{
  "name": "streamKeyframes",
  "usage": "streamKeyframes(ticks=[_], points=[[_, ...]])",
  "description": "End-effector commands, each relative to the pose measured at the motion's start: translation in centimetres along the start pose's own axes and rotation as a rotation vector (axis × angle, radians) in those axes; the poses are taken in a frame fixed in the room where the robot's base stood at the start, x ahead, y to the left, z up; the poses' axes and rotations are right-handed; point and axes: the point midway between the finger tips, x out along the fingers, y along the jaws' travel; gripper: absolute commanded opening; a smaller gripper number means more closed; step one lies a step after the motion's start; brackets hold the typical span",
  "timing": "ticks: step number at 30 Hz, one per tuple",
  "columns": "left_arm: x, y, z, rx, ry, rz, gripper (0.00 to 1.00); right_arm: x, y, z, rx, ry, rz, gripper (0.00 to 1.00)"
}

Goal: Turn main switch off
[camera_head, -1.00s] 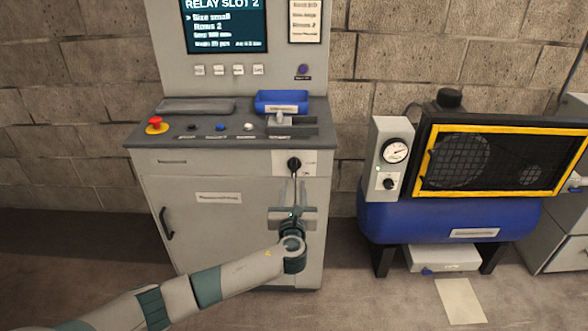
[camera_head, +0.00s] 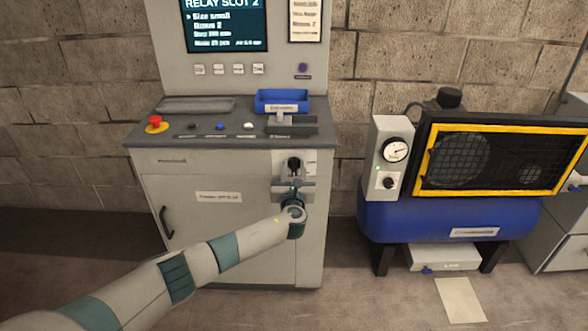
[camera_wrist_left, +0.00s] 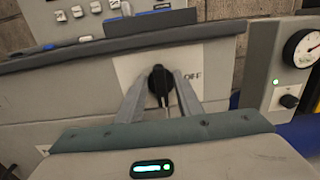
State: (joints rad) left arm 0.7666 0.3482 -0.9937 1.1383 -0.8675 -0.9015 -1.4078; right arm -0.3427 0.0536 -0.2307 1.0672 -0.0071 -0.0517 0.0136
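The main switch is a black rotary knob (camera_head: 294,163) on a light plate at the upper right of the grey cabinet's front. In the left wrist view the knob (camera_wrist_left: 160,80) stands roughly upright, with the word OFF on the plate to its right. My left gripper (camera_head: 294,175) is in front of the switch. In the left wrist view the two fingers of my left gripper (camera_wrist_left: 160,88) are spread on either side of the knob, with narrow gaps visible. Whether they touch it cannot be told. My right gripper is not in view.
The grey cabinet (camera_head: 230,230) has a worktop with a red emergency button (camera_head: 156,121), small buttons and a blue tray (camera_head: 282,97). A screen (camera_head: 224,22) is above. A blue compressor tank (camera_head: 450,220) with a gauge box stands to the right.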

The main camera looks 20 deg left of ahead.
Motion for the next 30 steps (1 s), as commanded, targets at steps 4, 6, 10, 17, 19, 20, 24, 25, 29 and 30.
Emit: streamKeyframes(ticks=[4, 6, 10, 17, 19, 20, 24, 25, 29, 30], points=[[0.0, 0.0, 0.0, 0.0, 0.0, 0.0, 0.3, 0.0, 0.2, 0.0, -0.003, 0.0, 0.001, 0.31], [0.0, 0.0, 0.0, 0.0, 0.0, 0.0, 0.14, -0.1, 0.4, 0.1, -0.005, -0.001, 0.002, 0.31], [0.0, 0.0, 0.0, 0.0, 0.0, 0.0, 0.0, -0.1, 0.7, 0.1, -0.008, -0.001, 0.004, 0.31], [0.0, 0.0, -0.1, -0.01, 0.0, 0.0, 0.0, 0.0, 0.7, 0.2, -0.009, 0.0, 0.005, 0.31], [0.0, 0.0, -0.1, -0.021, 0.0, 0.0, 0.0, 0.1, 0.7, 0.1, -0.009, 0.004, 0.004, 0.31], [0.0, 0.0, -0.1, -0.027, 0.0, 0.001, 0.0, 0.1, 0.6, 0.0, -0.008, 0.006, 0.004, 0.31], [-0.1, 0.0, -0.2, -0.075, 0.001, 0.0, 0.0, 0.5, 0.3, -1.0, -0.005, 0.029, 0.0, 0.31], [-0.1, 0.1, -0.2, -0.089, 0.001, 0.0, 0.0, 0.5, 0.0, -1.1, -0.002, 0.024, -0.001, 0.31], [-0.1, 0.1, -0.4, -0.164, 0.002, 0.001, 0.0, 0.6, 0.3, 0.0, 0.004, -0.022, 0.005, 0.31], [-0.1, 0.1, -0.4, -0.193, 0.002, 0.0, 0.0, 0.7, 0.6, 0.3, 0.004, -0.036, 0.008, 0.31]])
